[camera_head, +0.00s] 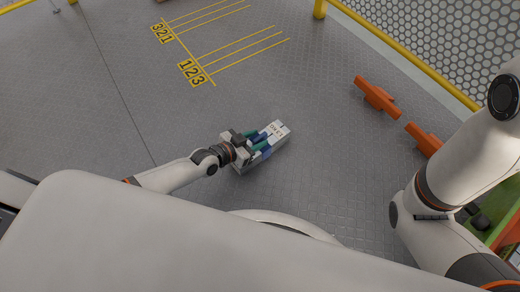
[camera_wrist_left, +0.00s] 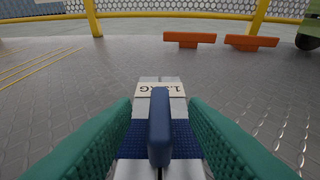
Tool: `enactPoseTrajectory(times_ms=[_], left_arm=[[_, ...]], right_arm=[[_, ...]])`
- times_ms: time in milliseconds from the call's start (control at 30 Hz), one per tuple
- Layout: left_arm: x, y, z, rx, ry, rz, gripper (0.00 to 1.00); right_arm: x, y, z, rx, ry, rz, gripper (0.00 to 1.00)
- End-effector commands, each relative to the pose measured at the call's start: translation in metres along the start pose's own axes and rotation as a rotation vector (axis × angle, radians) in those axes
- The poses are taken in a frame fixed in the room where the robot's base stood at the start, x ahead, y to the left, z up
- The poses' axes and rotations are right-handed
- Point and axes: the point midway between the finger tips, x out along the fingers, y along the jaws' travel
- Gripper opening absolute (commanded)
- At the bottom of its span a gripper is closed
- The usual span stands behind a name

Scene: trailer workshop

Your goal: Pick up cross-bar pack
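The cross-bar pack (camera_head: 277,129) is a long, pale grey bundle lying on the floor, with a white label at its far end. In the left wrist view the pack (camera_wrist_left: 176,84) shows a label with partly hidden print, a dark blue band and an upright blue grip (camera_wrist_left: 159,128). My left gripper (camera_head: 260,143) is over the pack with its teal fingers apart. In the left wrist view the fingers stand on both sides of the blue grip, with a gap to each side. My right arm shows at the right, but its gripper cannot be made out.
Two orange blocks (camera_head: 377,97) and (camera_head: 424,139) lie on the floor to the right. A yellow rail (camera_head: 420,66) and mesh wall run along the far right. A green-edged structure (camera_head: 505,228) is at the right edge. Floor beyond the pack, with yellow markings (camera_head: 192,72), is clear.

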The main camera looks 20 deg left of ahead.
Motion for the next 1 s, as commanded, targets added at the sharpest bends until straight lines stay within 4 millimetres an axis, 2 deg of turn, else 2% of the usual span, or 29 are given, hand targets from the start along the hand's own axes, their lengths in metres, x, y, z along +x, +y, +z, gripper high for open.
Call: enactPoseTrajectory(times_ms=[33, 133, 400, 467, 667, 1000], left_arm=[[0.011, 0.0, -0.005, -0.001, -0.002, 0.0, 0.4], [0.02, 0.0, -0.003, 0.0, -0.002, 0.0, 0.4], [0.022, 0.0, 0.0, 0.001, 0.001, 0.0, 0.4], [0.022, 0.0, 0.0, 0.001, 0.001, 0.0, 0.33], [0.022, 0.0, -0.001, 0.001, 0.001, 0.0, 0.01], [0.022, 0.0, -0.001, 0.001, 0.001, 0.0, 0.0]], right_arm=[[-0.011, 0.002, 0.004, 0.0, 0.0, 0.0, 0.0], [-0.015, 0.003, 0.005, 0.0, 0.0, 0.0, 0.0], [-0.015, 0.003, 0.005, 0.0, 0.0, 0.0, 0.0], [-0.015, 0.003, 0.005, 0.0, 0.0, 0.0, 0.0], [-0.015, 0.003, 0.005, 0.0, 0.0, 0.0, 0.0], [-0.015, 0.003, 0.005, 0.0, 0.0, 0.0, 0.0]])
